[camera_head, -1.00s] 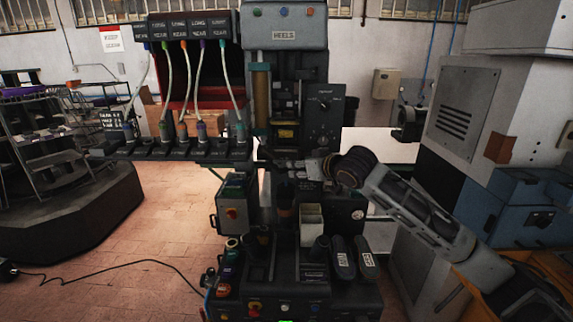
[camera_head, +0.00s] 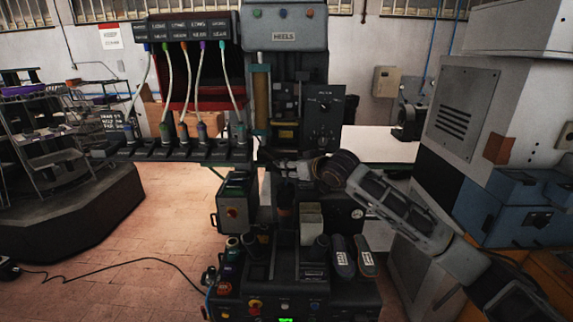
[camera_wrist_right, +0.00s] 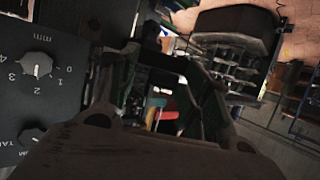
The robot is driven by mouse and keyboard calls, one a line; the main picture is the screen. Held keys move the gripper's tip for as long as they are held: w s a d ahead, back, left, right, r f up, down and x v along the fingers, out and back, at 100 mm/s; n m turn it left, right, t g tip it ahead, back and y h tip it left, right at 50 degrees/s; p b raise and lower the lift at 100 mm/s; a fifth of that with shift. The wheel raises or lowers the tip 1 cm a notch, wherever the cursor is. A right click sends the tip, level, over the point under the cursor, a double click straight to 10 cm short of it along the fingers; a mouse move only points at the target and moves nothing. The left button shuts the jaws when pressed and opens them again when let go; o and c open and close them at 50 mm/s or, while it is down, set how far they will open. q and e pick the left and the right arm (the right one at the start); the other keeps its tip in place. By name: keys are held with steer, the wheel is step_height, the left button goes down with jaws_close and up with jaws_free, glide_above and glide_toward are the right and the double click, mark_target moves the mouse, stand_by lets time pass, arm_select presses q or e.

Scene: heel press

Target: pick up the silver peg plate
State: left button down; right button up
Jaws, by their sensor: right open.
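My right gripper (camera_head: 291,168) is in front of the heel press (camera_head: 285,36), just below its working opening. It points left and is small and dark in the head view. In the right wrist view its two dark green fingers (camera_wrist_right: 158,95) stand apart, with a gap between them. I cannot make out the silver peg plate for certain in either view; the press opening behind the gripper is dark. No held thing can be made out between the fingers. My left gripper is not in view.
A dial panel (camera_head: 324,117) is close to the right gripper, and its dial (camera_wrist_right: 37,65) shows at left in the wrist view. A row of dark holders (camera_head: 180,150) stands left of the press. A button console (camera_head: 285,294) is below. A blue cabinet (camera_head: 520,208) is at right.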

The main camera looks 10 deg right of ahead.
steer(key=shift+w, duration=0.1)
stand_by(0.4)
jaws_close()
